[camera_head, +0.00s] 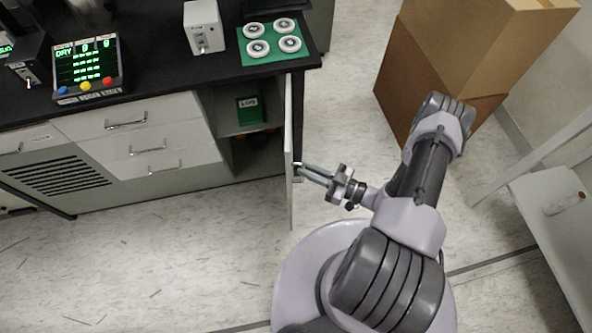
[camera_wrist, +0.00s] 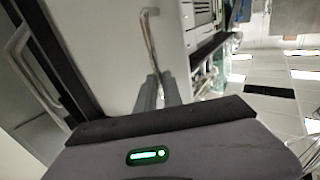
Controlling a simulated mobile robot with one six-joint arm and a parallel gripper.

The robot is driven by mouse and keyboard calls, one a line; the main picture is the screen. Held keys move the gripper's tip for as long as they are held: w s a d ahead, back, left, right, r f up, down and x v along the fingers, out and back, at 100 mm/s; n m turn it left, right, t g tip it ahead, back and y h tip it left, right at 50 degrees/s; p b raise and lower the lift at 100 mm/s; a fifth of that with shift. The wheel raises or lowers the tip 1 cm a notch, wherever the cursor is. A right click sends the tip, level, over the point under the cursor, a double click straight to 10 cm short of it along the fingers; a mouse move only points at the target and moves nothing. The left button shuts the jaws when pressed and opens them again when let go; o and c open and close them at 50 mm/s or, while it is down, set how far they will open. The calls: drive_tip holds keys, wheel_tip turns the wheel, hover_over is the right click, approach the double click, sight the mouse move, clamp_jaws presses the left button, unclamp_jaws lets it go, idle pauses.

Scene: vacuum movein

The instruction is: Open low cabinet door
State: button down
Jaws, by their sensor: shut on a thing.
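The low cabinet door (camera_head: 289,190) is white and stands swung out from the cabinet, seen almost edge-on in the head view. Behind it the cabinet's dark opening (camera_head: 225,100) shows. My gripper (camera_head: 300,168) is at the door's right-hand face, on its handle. In the wrist view the white door panel (camera_wrist: 105,45) fills the left centre. Its metal handle (camera_wrist: 149,35) runs down to my fingers (camera_wrist: 158,88), which are shut on its lower end. The exact grip is small and partly hidden.
A green box (camera_head: 250,110) sits inside the cabinet. Drawers (camera_head: 150,135) lie left of it. The black worktop (camera_head: 170,70) carries a display unit, a white device and a green mat with white discs. Cardboard boxes (camera_head: 440,60) stand behind my arm. A grey-white frame (camera_head: 550,200) is at right.

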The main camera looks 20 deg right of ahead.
drive_tip(key=d+g+y, duration=0.1)
drive_tip(key=d, duration=0.5)
drive_tip(key=shift+r+n, duration=0.15)
drive_tip(key=shift+n, duration=0.25)
drive_tip(key=shift+d, duration=0.1)
drive_tip(key=c, duration=1.5)
unclamp_jaws()
drive_tip(key=shift+w, duration=0.15)
